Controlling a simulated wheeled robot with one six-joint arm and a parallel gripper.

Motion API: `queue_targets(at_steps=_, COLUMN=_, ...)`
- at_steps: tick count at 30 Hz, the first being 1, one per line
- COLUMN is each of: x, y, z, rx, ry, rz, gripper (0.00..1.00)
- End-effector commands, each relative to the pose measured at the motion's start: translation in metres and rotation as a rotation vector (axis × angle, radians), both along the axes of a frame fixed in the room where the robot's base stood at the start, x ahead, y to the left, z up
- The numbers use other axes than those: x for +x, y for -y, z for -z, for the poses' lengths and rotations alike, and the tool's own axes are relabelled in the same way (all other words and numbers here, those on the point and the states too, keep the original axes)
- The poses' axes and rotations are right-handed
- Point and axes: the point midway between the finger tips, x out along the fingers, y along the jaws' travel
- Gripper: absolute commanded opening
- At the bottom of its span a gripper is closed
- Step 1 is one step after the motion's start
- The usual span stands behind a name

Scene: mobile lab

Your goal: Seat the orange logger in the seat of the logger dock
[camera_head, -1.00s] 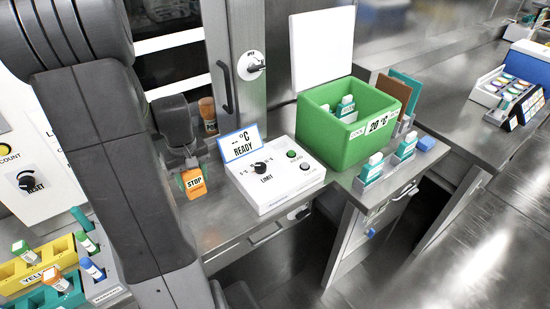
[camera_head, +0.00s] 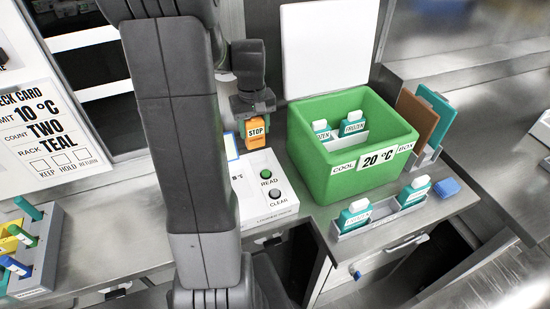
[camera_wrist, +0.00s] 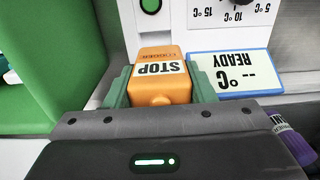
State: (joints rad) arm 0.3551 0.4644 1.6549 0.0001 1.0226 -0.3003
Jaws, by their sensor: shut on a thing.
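The orange logger (camera_head: 256,133), with a white STOP label, is held between the teal fingers of my gripper (camera_head: 257,108). It also shows in the wrist view (camera_wrist: 160,85), where my gripper (camera_wrist: 161,92) is shut around its sides. The white console (camera_head: 268,190), with READ and CLEAR buttons and small lettering on its front edge, appears to be the logger dock. In the head view the logger overlaps the console's back end; its height above it is hard to tell. My arm hides the console's left part. I cannot make out the seat.
A green cool box (camera_head: 345,178) marked 20 °C stands just right of the console, holding teal items. A rack (camera_head: 385,220) with teal bottles stands in front of it. The tilted READY display (camera_wrist: 234,73) is beside the logger in the wrist view.

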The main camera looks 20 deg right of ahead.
Motion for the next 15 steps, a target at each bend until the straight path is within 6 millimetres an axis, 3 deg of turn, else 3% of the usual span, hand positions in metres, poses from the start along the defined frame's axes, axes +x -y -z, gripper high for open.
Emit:
queue_targets(at_steps=4, x=0.0, y=0.003, z=0.007, rx=0.001, ry=-0.003, rz=0.003, gripper=0.26)
queue_targets(at_steps=10, x=0.0, y=0.003, z=0.044, rx=0.001, ry=-0.004, rz=0.003, gripper=0.26)
queue_targets(at_steps=15, x=0.0, y=0.003, z=0.061, rx=0.0, ry=-0.001, rz=0.003, gripper=0.26)
